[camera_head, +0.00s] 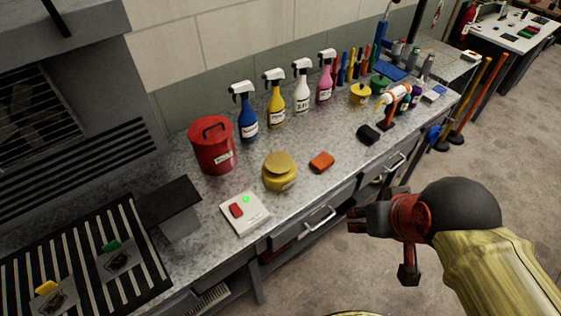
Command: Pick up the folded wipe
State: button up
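A small orange-red block-like item (321,162) lies flat on the grey speckled workbench (330,190), near its front edge. It may be the folded wipe, but its folds are too small to make out. A flat white-and-blue item (433,95) lies near the bench's far right end and could also be folded cloth; I cannot tell. My gripper (352,220) is out in front of the bench, to the lower right of the orange-red item and apart from it. Its two dark fingertips point left with a gap between them and nothing in it.
Several spray bottles (275,99) line the back. A slatted tray (80,260) is at left.

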aim_at(323, 161)
jog(key=i+u, duration=0.25)
jog(key=i, duration=0.2)
jog(key=i+l+u, duration=0.25)
jog(key=i, duration=0.2)
jog(key=j, duration=0.1)
